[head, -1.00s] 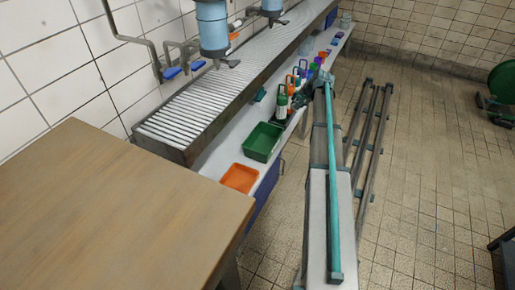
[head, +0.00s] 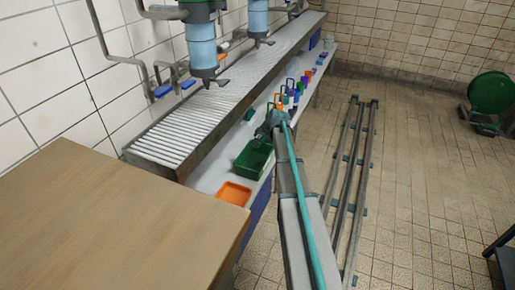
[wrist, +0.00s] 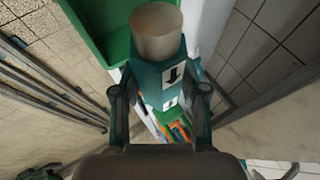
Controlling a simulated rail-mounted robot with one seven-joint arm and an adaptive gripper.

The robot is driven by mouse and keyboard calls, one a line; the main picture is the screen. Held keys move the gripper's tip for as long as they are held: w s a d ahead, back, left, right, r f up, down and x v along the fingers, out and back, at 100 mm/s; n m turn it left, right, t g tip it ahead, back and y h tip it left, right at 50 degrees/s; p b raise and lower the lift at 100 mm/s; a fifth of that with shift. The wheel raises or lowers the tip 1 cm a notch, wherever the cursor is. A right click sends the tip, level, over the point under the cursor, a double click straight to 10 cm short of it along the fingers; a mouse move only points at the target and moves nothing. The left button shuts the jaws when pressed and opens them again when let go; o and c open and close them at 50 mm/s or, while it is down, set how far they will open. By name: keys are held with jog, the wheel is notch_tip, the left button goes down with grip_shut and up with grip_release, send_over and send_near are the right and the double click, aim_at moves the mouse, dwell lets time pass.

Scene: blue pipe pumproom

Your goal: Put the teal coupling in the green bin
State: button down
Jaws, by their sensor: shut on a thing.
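In the wrist view my gripper (wrist: 161,98) is shut on the teal coupling (wrist: 150,77). The coupling has a pale beige cylindrical end and white labels with black arrows. The green bin (wrist: 93,22) shows at the upper left of that view, close beside the coupling's pale end. In the head view the green bin (head: 253,173) stands on the white shelf under the grooved counter. My gripper (head: 275,121) is just beyond and slightly right of the bin there.
An orange tray (head: 234,194) sits on the shelf in front of the bin. Several coloured bottles (head: 291,94) stand farther along. The metal grooved counter (head: 178,134) overhangs the shelf. A wooden table (head: 110,215) is at the near left. Rails (head: 350,180) run along the tiled floor.

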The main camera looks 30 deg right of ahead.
jog(key=shift+w+a+f, duration=0.1)
jog(key=shift+a+f, duration=0.4)
jog(key=shift+f, duration=0.05)
jog(key=f, duration=0.2)
jog(key=a+f+b, duration=0.1)
jog(key=f, duration=0.1)
jog(key=shift+w+f, duration=0.1)
jog(key=shift+f, duration=0.4)
jog(key=shift+f, duration=0.2)
jog(key=c, duration=0.6)
grip_release()
